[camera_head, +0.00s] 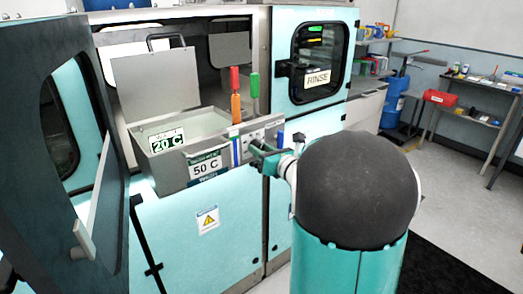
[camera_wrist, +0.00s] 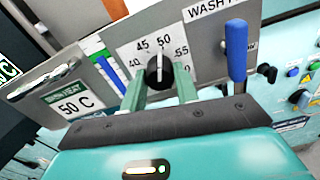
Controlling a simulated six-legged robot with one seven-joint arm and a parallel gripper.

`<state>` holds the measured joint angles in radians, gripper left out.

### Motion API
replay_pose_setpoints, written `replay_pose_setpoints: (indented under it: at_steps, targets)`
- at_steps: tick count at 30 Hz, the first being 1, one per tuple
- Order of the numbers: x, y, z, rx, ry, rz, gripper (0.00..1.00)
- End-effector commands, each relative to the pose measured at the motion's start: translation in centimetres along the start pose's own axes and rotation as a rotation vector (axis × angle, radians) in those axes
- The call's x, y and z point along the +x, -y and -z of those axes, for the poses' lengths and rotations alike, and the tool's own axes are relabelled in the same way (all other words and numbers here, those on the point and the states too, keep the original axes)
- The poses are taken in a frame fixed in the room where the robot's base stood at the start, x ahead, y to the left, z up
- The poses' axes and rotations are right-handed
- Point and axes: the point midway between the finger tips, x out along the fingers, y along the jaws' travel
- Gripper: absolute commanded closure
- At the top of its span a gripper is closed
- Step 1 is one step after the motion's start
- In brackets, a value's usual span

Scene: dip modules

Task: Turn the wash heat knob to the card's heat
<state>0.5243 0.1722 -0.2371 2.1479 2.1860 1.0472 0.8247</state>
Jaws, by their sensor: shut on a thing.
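The wash heat knob (camera_wrist: 158,70) is a black knob with a white pointer line, on a grey panel with a white dial marked 40, 45, 50 and 55. Its pointer stands about upright in the wrist view, between 45 and 50; the exact setting is hard to read. My gripper (camera_wrist: 159,80) has its green fingers on either side of the knob and is shut on it. In the head view my gripper (camera_head: 262,156) is at the panel, and the knob is hidden. The card (camera_wrist: 76,104) reads 50 C; it also shows in the head view (camera_head: 205,166).
A blue lever (camera_wrist: 236,50) stands close right of the knob. A green-edged sign (camera_head: 167,140) reads 20 C. An open dark door (camera_head: 95,90) stands at left.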

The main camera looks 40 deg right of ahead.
Motion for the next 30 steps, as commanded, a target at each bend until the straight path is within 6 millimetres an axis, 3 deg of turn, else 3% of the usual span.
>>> replay_pose_setpoints:
  at_steps: [9,24,25,28,30]
  targets:
    - [-0.04,0.01,0.04,0.128,-0.001,0.001,0.93]
    - [-0.03,0.01,0.04,0.149,-0.001,0.001,0.93]
    - [-0.03,0.01,0.04,0.149,-0.001,0.001,0.68]
    - [-0.03,0.01,0.04,0.149,-0.001,0.001,0.48]
    - [-0.02,0.01,0.03,0.149,-0.001,0.001,0.48]
